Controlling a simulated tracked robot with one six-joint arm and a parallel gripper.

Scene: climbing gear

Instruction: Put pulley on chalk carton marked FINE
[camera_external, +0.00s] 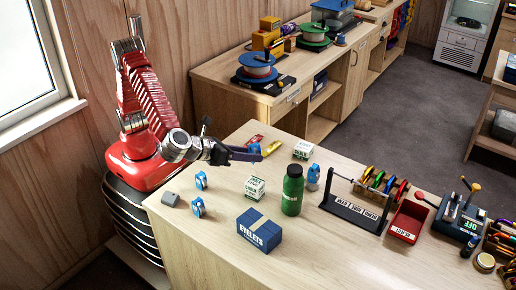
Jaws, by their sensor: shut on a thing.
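My gripper (251,153) is above the far left part of the wooden table, with its fingers pointing right. It is shut on a small blue thing, which looks like a pulley (255,148) and is partly hidden by the fingers. Two white chalk cartons with green markings stand on the table. One carton (255,187) is in front of my gripper, left of the green bottle; the other carton (302,149) is farther back and to the right. I cannot read which is marked FINE. Other blue pulleys stand at the left (201,180), nearer the front (197,207) and beside the bottle (313,173).
A green bottle (292,190) stands mid-table, with a blue EYELETS box (259,230) in front. A grey block (170,198) lies at the left. A rack of coloured gear (357,211) and a red bin (407,222) stand at the right.

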